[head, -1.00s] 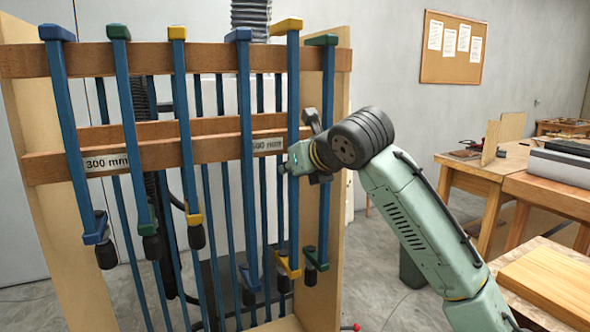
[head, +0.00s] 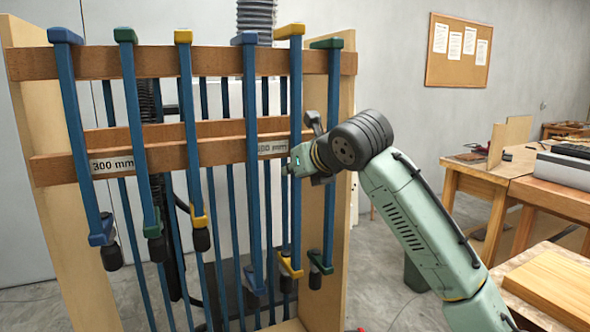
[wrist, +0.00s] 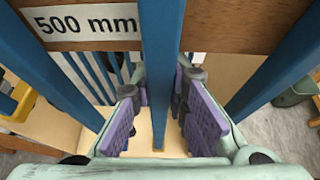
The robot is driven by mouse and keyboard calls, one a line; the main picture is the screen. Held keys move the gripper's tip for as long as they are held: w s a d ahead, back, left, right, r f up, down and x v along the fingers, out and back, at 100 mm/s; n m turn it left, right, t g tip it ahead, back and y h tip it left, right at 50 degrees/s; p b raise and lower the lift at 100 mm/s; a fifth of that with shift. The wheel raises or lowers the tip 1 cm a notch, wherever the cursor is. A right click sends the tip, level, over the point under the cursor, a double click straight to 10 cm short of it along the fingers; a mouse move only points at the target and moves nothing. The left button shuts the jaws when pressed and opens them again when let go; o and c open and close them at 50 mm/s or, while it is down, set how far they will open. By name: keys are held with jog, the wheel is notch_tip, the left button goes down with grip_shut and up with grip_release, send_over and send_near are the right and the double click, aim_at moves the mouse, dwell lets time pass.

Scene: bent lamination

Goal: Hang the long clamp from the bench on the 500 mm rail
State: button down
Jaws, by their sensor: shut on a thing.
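The long clamp (head: 296,108) has a blue bar and yellow end pieces. It hangs upright in front of the rack, between a blue-ended clamp and a green-ended one. Its yellow top end (head: 290,30) is at the upper rail (head: 220,61), slightly higher in the picture than its neighbours' tops; contact with the rail cannot be told. My gripper (head: 297,166) is shut on the bar at mid-height. In the wrist view the bar (wrist: 160,75) stands between the purple finger pads. The 500 mm label (wrist: 85,21) is left of the bar.
Neighbouring clamps stand close on both sides: the blue-ended one (head: 250,130) and the green-ended one (head: 329,110). A 300 mm label (head: 112,165) marks the rack's left part. A wooden side panel (head: 335,220) bounds the rack on the right. Workbenches (head: 500,175) stand at far right.

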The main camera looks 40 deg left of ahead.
jog(key=shift+f, duration=0.1)
jog(key=shift+f+b, duration=0.45)
jog(key=shift+f, duration=0.3)
dwell(0.3)
jog(key=c, duration=1.8)
grip_release()
jog(key=shift+o, duration=1.4)
jog(key=shift+f, duration=0.1)
jog(key=shift+f, duration=0.1)
jog(key=shift+d, duration=0.15)
